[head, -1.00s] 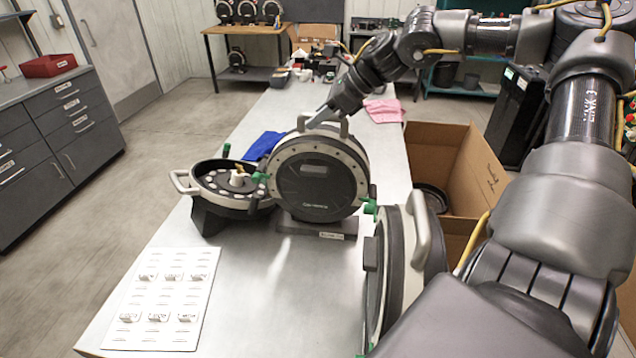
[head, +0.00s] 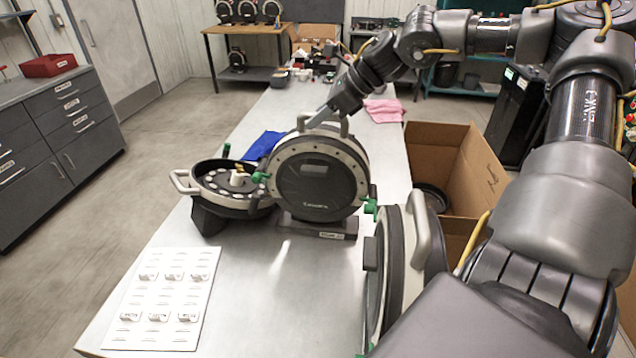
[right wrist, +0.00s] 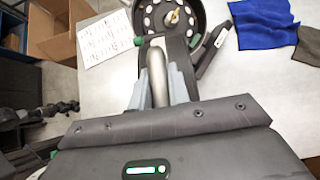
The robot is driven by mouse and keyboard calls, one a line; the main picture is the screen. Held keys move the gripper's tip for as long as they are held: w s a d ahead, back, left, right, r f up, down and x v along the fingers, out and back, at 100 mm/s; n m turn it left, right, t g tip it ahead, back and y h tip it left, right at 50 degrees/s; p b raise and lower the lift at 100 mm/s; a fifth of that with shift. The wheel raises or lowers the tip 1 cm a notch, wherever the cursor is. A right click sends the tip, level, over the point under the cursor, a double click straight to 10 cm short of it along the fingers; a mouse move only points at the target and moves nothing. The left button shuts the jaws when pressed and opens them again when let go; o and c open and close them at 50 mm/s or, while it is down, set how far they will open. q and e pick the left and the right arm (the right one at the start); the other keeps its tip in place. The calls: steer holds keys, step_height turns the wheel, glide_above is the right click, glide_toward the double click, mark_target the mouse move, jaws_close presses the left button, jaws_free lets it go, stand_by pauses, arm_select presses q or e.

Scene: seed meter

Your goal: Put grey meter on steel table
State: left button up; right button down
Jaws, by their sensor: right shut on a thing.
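A round meter (head: 316,182) with a dark face and pale grey rim stands upright on the steel table (head: 265,305), at or in a dark base (head: 318,226). My right gripper (head: 322,116) is shut on its top handle. In the right wrist view, the fingers (right wrist: 160,84) sit on both sides of the grey handle (right wrist: 157,70). I cannot tell whether the meter's weight is on the base. A second grey-rimmed meter (head: 398,262) stands edge-on in the near right, partly hidden by my arm. My left gripper is not in view.
An opened meter (head: 232,184) with a seed disc lies left of the held one. A white labelled sheet (head: 165,300) lies at front left. A blue cloth (head: 262,145) and pink cloth (head: 384,110) lie farther back. A cardboard box (head: 465,165) stands to the right. The front middle is clear.

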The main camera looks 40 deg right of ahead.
steer(key=shift+w+r, duration=0.15)
steer(key=shift+r, duration=0.25)
steer(key=shift+w+f, duration=0.1)
steer(key=shift+f, duration=0.05)
steer(key=shift+d+r, duration=0.1)
steer(key=shift+r, duration=0.45)
step_height(320, 180, up, 27)
steer(key=b, duration=0.3)
steer(key=shift+f+b, duration=0.15)
steer(key=shift+b, duration=0.25)
